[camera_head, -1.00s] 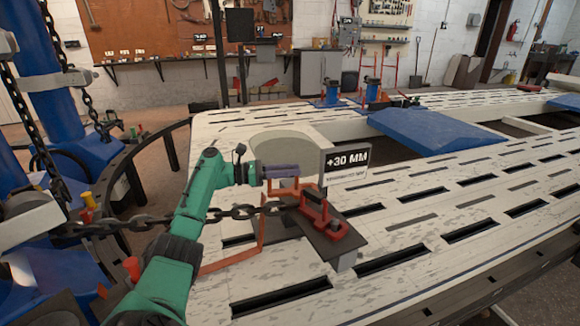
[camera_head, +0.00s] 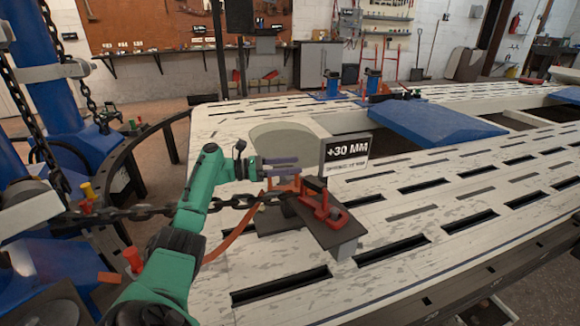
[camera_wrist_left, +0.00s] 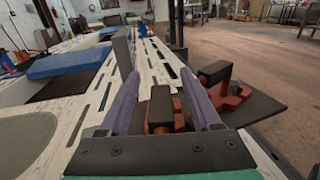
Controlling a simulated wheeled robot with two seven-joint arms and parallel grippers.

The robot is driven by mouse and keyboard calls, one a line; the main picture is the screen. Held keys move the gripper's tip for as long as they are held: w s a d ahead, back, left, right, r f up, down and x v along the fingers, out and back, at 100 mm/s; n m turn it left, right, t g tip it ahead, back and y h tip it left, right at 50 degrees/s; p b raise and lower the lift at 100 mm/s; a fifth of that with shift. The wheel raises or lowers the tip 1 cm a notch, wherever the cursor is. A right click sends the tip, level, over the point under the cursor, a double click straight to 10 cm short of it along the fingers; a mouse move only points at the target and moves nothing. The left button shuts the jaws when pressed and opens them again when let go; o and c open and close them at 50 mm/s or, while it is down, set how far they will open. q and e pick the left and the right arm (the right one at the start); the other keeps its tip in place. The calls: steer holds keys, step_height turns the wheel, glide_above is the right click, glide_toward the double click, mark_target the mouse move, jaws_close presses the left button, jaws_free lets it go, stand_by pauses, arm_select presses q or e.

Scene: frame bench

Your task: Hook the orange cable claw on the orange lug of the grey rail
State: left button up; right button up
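In the head view my left gripper (camera_head: 298,166) is open, its two purple fingers apart, just above and left of an orange-red piece (camera_head: 284,184). An orange band (camera_head: 232,233) runs up to this piece, which I take for the cable claw. It sits against a red fitting with a black block (camera_head: 322,209) on a dark grey plate (camera_head: 332,236); whether it is hooked cannot be told. In the left wrist view a red piece with a black block (camera_wrist_left: 160,112) shows between the spread fingers (camera_wrist_left: 160,85). My right gripper is not in view.
A "+30 MM" sign (camera_head: 346,153) stands close behind the fitting. A dark chain (camera_head: 150,212) crosses beside my left arm to the plate. The pale slotted bench (camera_head: 430,210) is clear to the right. A blue ramp (camera_head: 430,130) lies farther back.

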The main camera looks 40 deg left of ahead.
arm_select(q)
steer(key=shift+f, duration=0.2)
glide_above(273, 188)
steer(key=shift+s+r+p, duration=0.1)
steer(key=shift+s+p, duration=0.05)
steer(key=shift+p, duration=0.15)
steer(key=b+v, duration=0.2)
steer(key=v, duration=0.7)
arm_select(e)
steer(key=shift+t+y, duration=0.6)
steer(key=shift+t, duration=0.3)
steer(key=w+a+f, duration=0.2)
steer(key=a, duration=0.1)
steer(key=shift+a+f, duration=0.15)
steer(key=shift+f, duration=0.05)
